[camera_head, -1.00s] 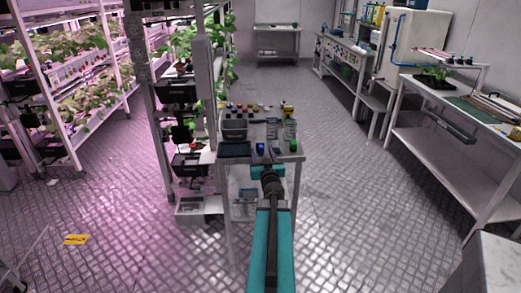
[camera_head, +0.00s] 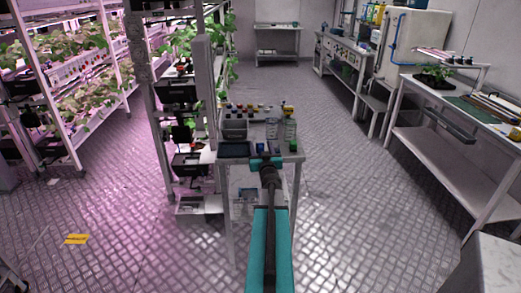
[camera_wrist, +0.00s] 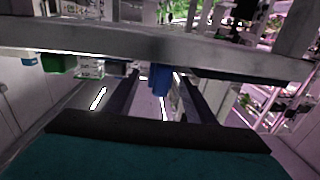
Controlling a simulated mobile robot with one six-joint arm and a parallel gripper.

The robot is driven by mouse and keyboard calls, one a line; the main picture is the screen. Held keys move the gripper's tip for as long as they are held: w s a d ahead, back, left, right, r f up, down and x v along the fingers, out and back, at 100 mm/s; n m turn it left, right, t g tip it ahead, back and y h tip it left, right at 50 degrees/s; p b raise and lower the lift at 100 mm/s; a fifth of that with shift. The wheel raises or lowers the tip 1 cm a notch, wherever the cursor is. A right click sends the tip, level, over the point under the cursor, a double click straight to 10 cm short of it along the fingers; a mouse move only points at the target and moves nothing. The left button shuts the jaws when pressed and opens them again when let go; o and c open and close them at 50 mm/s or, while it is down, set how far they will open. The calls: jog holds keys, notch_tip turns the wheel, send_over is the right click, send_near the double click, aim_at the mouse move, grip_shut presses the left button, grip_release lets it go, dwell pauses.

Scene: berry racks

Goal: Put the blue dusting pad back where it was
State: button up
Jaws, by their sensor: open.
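The blue dusting pad (camera_wrist: 160,80) shows in the wrist view, which looks upside down. It appears to stand at the edge of the small bench (camera_wrist: 100,40), between the two dark fingers of my gripper (camera_wrist: 160,76). The fingers are apart, with visible gaps beside the pad, and do not grip it. In the head view my gripper (camera_head: 266,161) is at the bench's front edge, and the pad is largely hidden behind it.
A green block (camera_wrist: 58,64) stands beside the pad; it also shows in the head view (camera_head: 293,146). A dark tray (camera_head: 235,150) lies to the left. Clear containers (camera_head: 290,129) and several small items stand behind. A plant rack stands close on the left; the floor on the right is free.

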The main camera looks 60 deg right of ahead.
jog(key=shift+c, duration=0.3)
jog(key=c, duration=1.2)
jog(key=shift+o, duration=0.2)
jog(key=shift+r, duration=0.15)
